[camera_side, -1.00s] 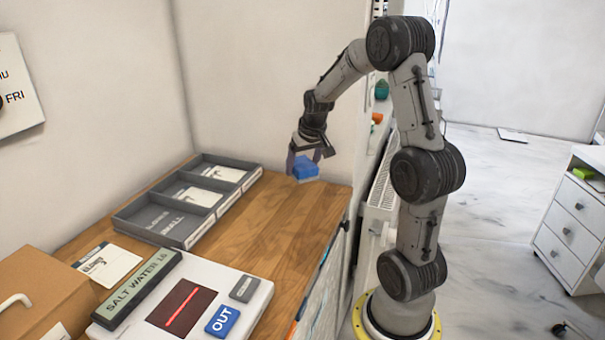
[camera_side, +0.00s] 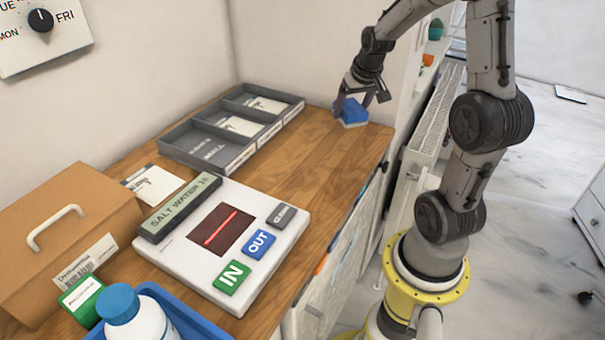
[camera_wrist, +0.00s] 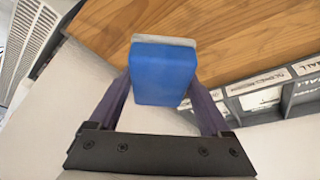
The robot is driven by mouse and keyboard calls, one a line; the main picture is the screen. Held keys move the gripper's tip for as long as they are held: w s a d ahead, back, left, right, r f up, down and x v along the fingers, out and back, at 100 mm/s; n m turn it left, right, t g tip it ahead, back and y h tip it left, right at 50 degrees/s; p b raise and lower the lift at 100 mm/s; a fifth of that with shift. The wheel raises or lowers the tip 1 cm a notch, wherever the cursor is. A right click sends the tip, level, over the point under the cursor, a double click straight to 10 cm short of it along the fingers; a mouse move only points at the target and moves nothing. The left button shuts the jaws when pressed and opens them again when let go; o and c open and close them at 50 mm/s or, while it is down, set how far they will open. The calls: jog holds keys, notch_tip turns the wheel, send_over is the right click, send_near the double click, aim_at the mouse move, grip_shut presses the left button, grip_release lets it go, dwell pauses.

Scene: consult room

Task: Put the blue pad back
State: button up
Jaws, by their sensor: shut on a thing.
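The blue pad (camera_side: 351,110) is a small blue block with a pale layer along one side. My gripper (camera_side: 360,96) is shut on it at the far right end of the wooden counter (camera_side: 320,165). In the wrist view the blue pad (camera_wrist: 163,75) sits between my two purple fingers (camera_wrist: 165,100), with wood behind it. Whether the pad touches the wood or hangs just above it, I cannot tell. A grey tray (camera_side: 256,147) with three compartments lies to the left of the pad. Pale cards show in two compartments; the near one shows bare grey floor with lettering.
A white device (camera_side: 185,255) with a red-lit window and IN and OUT buttons stands nearer the camera. A brown case (camera_side: 60,235), a white bottle with blue cap (camera_side: 120,305) and a card (camera_side: 155,185) are at the left. Clear wood lies between tray and counter edge.

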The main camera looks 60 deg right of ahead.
jog(key=s+a+r+n+y, duration=0.1)
jog(key=s+a+r+n, duration=0.2)
jog(key=a, duration=0.6)
jog(key=s+a+r+n+t+y, duration=0.1)
jog(key=s+a+n, duration=0.1)
jog(key=s+a, duration=0.5)
jog(key=s+a+r+n+y, duration=0.1)
jog(key=s+a+r+n, duration=0.15)
jog(key=a, duration=0.75)
send_near(287, 192)
jog(key=shift+w+a+f+n, duration=0.1)
jog(key=shift+w+f+n, duration=0.25)
jog(key=shift+w+f, duration=0.75)
jog(key=shift+f, duration=1.7)
jog(key=shift+f, duration=0.1)
jog(key=o, duration=1)
